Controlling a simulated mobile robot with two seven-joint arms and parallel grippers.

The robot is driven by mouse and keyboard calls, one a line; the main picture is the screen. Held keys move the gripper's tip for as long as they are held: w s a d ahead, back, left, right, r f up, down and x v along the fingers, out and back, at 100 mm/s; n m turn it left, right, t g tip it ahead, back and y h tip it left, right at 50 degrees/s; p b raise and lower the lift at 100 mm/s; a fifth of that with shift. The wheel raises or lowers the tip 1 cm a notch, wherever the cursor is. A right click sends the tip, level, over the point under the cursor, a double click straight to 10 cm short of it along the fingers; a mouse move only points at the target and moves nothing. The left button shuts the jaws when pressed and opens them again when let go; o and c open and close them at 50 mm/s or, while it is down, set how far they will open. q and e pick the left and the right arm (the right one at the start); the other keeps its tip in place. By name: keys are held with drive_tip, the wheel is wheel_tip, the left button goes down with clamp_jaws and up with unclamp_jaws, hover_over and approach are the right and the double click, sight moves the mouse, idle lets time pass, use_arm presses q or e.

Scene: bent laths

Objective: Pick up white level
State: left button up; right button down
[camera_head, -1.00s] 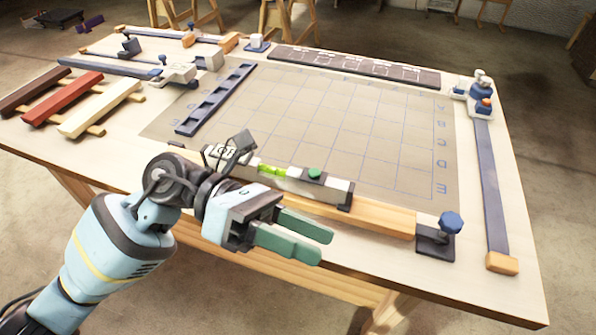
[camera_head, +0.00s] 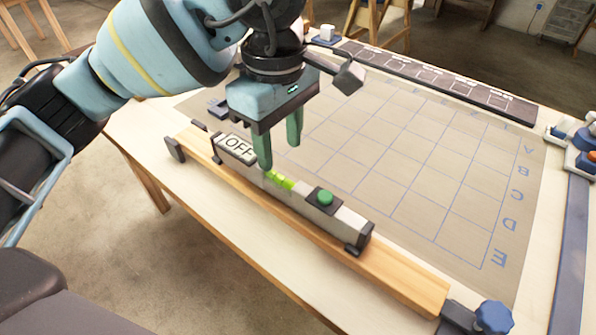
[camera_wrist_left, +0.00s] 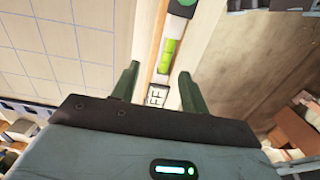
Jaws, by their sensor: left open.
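The white level (camera_head: 346,220) lies lengthwise along the near side of the table, on or against a wooden lath (camera_head: 400,283). It has an OFF label, a yellow-green vial and a green button. My left gripper (camera_head: 279,156) is open and points down over the level, between the label and the vial. In the left wrist view the open gripper (camera_wrist_left: 157,76) has one green finger on each side of the level (camera_wrist_left: 168,50). I cannot tell how far down beside it the fingertips reach. My right gripper is out of view.
A clamp with a blue knob (camera_head: 494,316) stands at the lath's right end. A gridded mat (camera_head: 420,170) lies beyond the level, mostly bare. A dark strip with squares (camera_head: 440,78) runs along the back. A blue bar (camera_head: 572,260) lies at right.

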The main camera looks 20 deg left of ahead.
sight(279, 175)
use_arm(q)
drive_tip(key=shift+s+a+r, duration=0.1)
drive_tip(key=shift+s+r, duration=0.05)
drive_tip(key=shift+s, duration=0.3)
drive_tip(key=shift+s+f, duration=0.15)
drive_tip(key=shift+f, duration=0.15)
drive_tip(key=shift+w+f, duration=0.2)
drive_tip(key=shift+f, duration=0.8)
drive_tip(key=shift+s+f, duration=0.1)
drive_tip(key=shift+f, duration=2.45)
clamp_jaws()
